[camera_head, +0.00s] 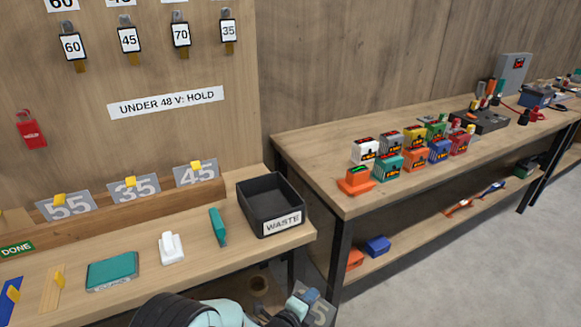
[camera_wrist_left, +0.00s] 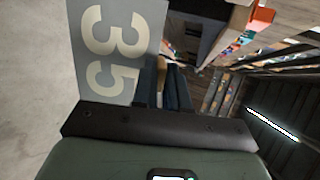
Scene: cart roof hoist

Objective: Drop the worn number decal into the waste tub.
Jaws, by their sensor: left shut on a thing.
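The black waste tub (camera_head: 250,216), labelled WASTE, stands at the right end of the near bench. My left gripper (camera_head: 310,294) is at the bottom of the head view, in front of the bench and lower in the picture than the tub. It is shut on a grey number decal (camera_head: 321,313), which is partly hidden there by the gripper. In the left wrist view the decal (camera_wrist_left: 112,45) shows a cream 35 beside the fingers (camera_wrist_left: 168,88). The decal is apart from the tub. My right gripper is not in view.
The near bench (camera_head: 215,265) holds a teal block (camera_head: 112,270), a white tool (camera_head: 171,247) and a teal scraper (camera_head: 217,227). Plates 55, 35 and 45 (camera_head: 197,174) stand behind. A second bench (camera_head: 330,185) with several coloured packs stands right of the tub.

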